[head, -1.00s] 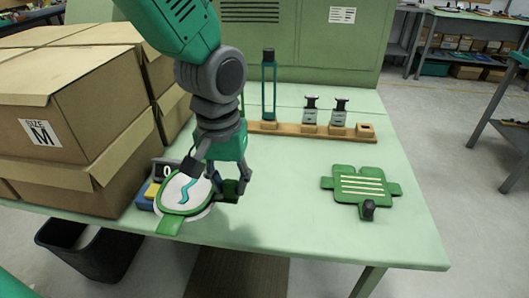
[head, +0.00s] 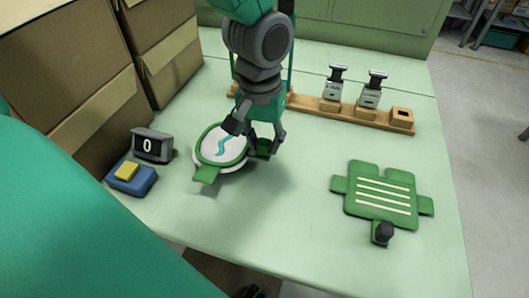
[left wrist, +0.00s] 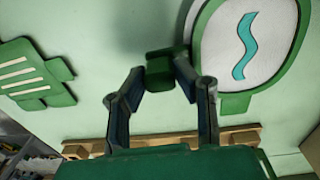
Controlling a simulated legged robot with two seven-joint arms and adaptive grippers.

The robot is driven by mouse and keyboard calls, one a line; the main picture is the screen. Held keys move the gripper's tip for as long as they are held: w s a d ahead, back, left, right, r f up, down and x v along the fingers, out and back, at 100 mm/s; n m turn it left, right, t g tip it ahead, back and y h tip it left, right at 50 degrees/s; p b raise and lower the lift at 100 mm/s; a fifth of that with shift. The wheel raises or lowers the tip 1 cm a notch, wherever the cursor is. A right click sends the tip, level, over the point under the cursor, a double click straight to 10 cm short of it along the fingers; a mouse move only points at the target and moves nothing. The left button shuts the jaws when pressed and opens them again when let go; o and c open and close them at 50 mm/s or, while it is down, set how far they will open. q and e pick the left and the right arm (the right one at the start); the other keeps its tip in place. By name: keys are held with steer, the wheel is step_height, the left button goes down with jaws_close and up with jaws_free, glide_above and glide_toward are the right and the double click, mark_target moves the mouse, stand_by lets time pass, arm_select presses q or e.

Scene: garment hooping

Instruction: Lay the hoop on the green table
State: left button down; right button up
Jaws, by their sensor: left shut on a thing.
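The hoop (head: 222,148) is a green ring around white cloth with a teal squiggle and a green tab at its front. It is flat and level, at or just over the table; any gap is hard to judge. My left gripper (head: 259,149) is shut on the hoop's green side block. In the left wrist view the fingers (left wrist: 162,72) pinch this block, with the hoop (left wrist: 262,50) beside them at the upper right. The green table (head: 290,215) spreads below. My right gripper is not in view.
A counter showing 0 (head: 152,145) and a blue block with a yellow top (head: 131,177) stand left of the hoop. Cardboard boxes (head: 95,110) are behind them. A wooden rack with stamps (head: 385,118) is at the back. A green fixture (head: 382,195) lies right. The table's front middle is clear.

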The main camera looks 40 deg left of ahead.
mark_target(263, 154)
arm_select(q)
steer(key=f, duration=0.1)
steer(key=f+b, duration=0.1)
steer(key=f, duration=0.1)
steer(key=shift+s+a+f, duration=0.1)
steer(key=shift+a+f, duration=0.1)
steer(key=shift+f, duration=0.1)
steer(key=shift+d+r, duration=0.1)
steer(key=shift+d, duration=0.4)
steer(key=c, duration=1.3)
jaws_free()
steer(key=shift+a, duration=0.15)
steer(key=shift+a+f, duration=0.2)
steer(key=shift+a, duration=0.05)
step_height(263, 154, up, 12)
steer(key=p, duration=0.4)
steer(key=shift+a+r+p, duration=0.1)
steer(key=shift+r+p, duration=0.05)
steer(key=shift+p, duration=0.15)
steer(key=shift+r, duration=0.1)
